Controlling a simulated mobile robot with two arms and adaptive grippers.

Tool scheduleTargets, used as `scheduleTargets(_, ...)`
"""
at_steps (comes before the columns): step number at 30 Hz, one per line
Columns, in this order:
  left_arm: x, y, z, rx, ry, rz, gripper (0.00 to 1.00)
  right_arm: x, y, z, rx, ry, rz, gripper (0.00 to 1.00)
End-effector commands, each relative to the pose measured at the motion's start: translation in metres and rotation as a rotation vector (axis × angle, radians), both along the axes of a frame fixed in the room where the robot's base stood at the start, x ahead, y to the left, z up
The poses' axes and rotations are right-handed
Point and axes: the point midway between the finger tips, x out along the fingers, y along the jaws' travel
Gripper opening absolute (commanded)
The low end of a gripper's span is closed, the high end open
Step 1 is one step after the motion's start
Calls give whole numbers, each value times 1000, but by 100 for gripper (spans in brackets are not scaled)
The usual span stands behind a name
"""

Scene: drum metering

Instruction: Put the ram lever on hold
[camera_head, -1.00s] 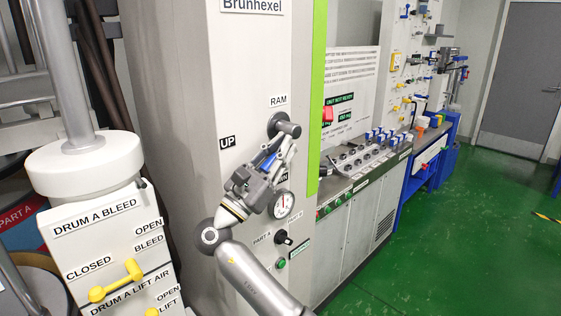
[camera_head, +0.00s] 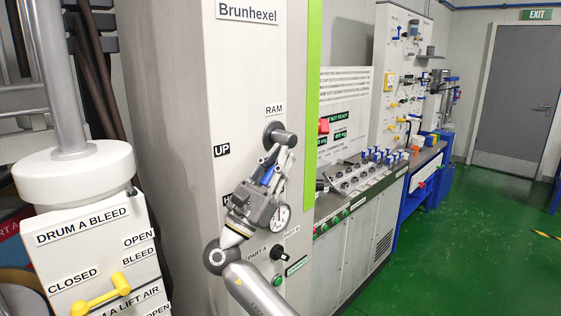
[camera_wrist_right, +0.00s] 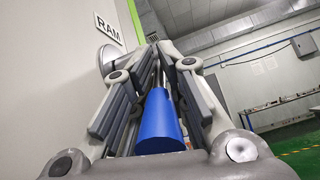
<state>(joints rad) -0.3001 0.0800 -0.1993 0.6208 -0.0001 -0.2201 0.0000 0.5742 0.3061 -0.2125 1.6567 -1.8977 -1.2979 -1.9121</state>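The ram lever's grey hub (camera_head: 278,134) sits on the pale cabinet just below the RAM sign (camera_head: 274,109). Its blue grip (camera_wrist_right: 160,125) and thin rod lie between the fingers of my right gripper (camera_head: 277,158) in the right wrist view. The fingers close in around the rod near the hub. The lever slopes down and slightly left from the hub. The UP sign (camera_head: 222,151) is clear at the upper left. A sign starting with H (camera_head: 227,200) is mostly hidden by my gripper. My left gripper is out of view.
A black selector knob (camera_head: 278,252) and a green button (camera_head: 277,281) are below. A drum valve box (camera_head: 100,240) with a yellow handle stands at left. Green floor is free at right.

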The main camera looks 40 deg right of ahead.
Motion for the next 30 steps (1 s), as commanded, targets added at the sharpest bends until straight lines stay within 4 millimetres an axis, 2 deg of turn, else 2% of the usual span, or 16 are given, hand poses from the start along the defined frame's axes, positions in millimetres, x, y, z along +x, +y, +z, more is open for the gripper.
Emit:
scheduleTargets(1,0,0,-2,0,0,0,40,3,3,-14,13,16,5,23)
scheduleTargets(3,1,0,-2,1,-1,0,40,3,3,-14,13,17,6,31)
scheduleTargets(23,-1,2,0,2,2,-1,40,0,2,-8,6,10,0,31)
scheduleTargets(26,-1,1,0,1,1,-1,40,0,8,-14,7,11,0,31)
scheduleTargets(30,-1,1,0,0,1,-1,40,-1,26,-33,7,13,1,31)
